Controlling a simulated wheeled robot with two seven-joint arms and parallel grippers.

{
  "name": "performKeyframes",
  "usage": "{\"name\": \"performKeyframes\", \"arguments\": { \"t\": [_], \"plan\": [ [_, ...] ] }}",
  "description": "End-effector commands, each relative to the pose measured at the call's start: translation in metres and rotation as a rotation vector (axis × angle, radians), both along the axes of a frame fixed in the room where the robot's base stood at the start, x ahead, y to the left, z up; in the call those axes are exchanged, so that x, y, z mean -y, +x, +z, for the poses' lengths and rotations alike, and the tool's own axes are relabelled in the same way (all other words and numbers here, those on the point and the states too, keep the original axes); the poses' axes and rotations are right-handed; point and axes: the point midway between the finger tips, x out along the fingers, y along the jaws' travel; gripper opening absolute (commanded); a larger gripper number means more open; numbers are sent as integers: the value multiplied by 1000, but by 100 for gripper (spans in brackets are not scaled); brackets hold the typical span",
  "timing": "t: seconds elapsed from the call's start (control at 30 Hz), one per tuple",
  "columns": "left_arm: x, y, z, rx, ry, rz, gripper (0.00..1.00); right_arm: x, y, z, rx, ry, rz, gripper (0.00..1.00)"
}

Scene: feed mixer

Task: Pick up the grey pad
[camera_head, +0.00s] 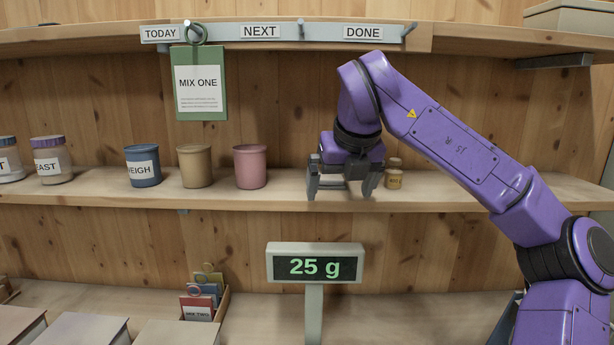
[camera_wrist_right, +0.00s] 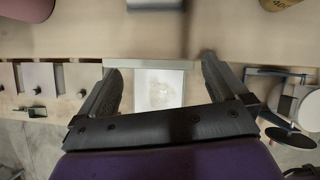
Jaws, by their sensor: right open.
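A small grey block (camera_wrist_right: 155,4) shows at the top edge of the right wrist view, on the shelf board and cut off by the frame. It may be the grey pad, but I cannot be sure. In the head view my right gripper covers that stretch of shelf. My right gripper (camera_head: 342,188) is open and points down at the middle shelf, between the pink cup (camera_head: 250,167) and a small tan jar (camera_head: 394,175). I see nothing held between its fingers, which also show in the wrist view (camera_wrist_right: 158,95). My left gripper is out of view.
The shelf (camera_head: 290,195) also holds a tan cup (camera_head: 195,166), a blue cup (camera_head: 143,167) and labelled jars at the left. Below stands a display (camera_head: 315,267) reading 25 g. A green MIX ONE card (camera_head: 200,108) hangs above. Shelf right of the small jar is clear.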

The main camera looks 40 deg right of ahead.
Motion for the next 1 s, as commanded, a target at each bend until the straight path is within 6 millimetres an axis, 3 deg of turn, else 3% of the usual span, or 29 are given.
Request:
{"name": "performKeyframes", "arguments": {
  "t": [0.03,0.2,0.37,0.6,0.9,0.93,1.0],
  "plan": [
    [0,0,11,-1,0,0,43,5,8,6,-1,2,-2,100],
    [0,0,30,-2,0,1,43,21,45,4,-5,-1,2,100],
    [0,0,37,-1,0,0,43,29,64,0,-7,-3,3,100],
    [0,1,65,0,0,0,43,50,104,1,-9,-5,3,100],
    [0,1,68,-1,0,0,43,52,109,-15,-4,-6,6,100],
    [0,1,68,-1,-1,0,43,52,109,-15,-4,-6,6,97],
    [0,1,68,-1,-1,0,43,52,109,-15,-5,-6,6,74]
  ]
}}
